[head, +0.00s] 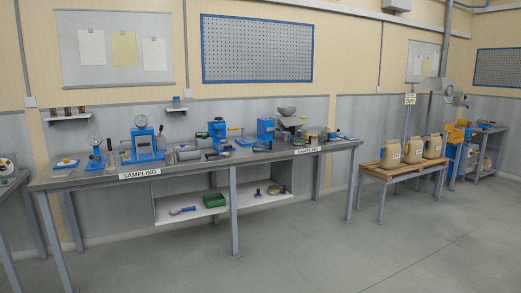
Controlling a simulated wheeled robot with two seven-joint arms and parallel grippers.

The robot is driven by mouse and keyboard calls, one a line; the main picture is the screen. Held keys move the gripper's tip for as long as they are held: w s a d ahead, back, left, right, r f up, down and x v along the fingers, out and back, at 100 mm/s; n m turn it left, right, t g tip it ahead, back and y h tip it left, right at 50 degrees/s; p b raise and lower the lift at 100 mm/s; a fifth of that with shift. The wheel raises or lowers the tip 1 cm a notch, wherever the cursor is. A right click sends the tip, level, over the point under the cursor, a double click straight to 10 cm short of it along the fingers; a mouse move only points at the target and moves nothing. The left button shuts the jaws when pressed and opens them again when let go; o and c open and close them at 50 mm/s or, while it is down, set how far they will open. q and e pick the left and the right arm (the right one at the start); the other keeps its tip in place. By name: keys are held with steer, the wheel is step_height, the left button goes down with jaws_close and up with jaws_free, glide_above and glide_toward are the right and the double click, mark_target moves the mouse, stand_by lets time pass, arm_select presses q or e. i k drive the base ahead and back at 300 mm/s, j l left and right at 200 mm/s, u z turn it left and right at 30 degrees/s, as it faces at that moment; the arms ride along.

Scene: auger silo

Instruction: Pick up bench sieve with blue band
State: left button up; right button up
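I cannot single out a bench sieve with a blue band for certain; the bench items are small in the head view. A low dark and blue item (262,146) lies near the front edge of the long sampling bench (100,179), right of its middle. Neither of my grippers is in view.
Blue bench devices (143,142) crowd the bench's back. A lower shelf (215,212) holds a green tray (214,200) and small tools. Paper sacks (391,153) stand on a wooden-topped table (378,171) to the right. The floor (300,250) in front is clear.

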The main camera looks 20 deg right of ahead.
mark_target(259, 147)
steer(key=i+l+z, duration=0.35)
steer(key=i, duration=0.2)
steer(key=i+l+z, duration=0.25)
steer(key=i, duration=0.55)
steer(key=i+j+z, duration=0.1)
steer(key=i+z, duration=0.15)
steer(key=i, duration=2.35)
steer(key=i+u, duration=0.2)
steer(key=i, duration=0.25)
steer(key=i+l+u, duration=0.2)
steer(key=i, duration=0.25)
steer(key=i+l+u, duration=0.2)
steer(key=i, duration=0.25)
